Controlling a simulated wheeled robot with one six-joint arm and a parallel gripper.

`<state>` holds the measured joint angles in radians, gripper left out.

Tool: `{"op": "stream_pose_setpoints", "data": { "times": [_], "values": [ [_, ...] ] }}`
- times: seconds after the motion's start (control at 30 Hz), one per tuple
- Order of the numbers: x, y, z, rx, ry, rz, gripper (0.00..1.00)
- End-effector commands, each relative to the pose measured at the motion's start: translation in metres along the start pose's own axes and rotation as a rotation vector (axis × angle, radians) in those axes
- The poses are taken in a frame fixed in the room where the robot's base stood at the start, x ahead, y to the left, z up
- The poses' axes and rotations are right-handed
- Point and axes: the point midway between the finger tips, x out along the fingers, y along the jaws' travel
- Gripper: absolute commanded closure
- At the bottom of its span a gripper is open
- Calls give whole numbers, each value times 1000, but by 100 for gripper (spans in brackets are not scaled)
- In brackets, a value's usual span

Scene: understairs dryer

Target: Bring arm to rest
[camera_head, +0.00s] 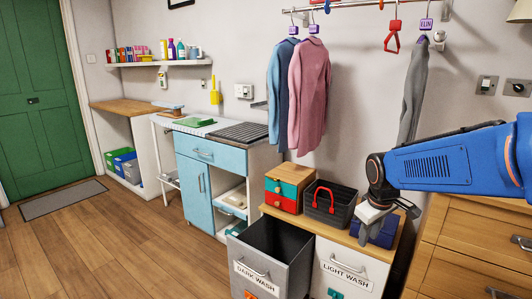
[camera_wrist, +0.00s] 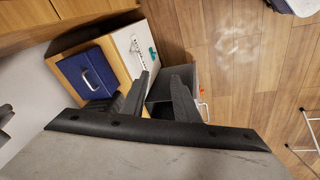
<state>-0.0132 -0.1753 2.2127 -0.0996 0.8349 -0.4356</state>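My arm reaches in from the right in the head view, with my gripper (camera_head: 372,218) over the wooden top of the laundry unit, in front of a dark blue box (camera_head: 376,232). In the wrist view my gripper (camera_wrist: 160,80) shows two dark fingers apart, with nothing held between them. The blue box (camera_wrist: 88,72) lies to the left of the fingers there. Part of the box is hidden by my gripper in the head view.
The dark-wash bin (camera_head: 262,262) is tilted open beside the closed light-wash front (camera_head: 350,270). A black basket (camera_head: 330,205) with red handle and a small drawer box (camera_head: 288,187) stand on the top. Clothes hang above. Wooden drawers (camera_head: 470,250) stand right.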

Motion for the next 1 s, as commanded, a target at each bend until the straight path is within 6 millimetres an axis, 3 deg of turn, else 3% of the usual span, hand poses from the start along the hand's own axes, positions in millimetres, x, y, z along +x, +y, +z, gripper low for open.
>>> {"op": "stream_pose_setpoints", "data": {
  "times": [0.2, 0.5, 0.8, 1.0],
  "values": [
    [-36, -26, 48, 121, 39, 2, 72],
    [-66, -64, 112, 284, 89, -5, 72],
    [-78, -103, 173, 438, 136, -20, 72],
    [-78, -118, 196, 500, 153, -29, 72]
  ]
}}
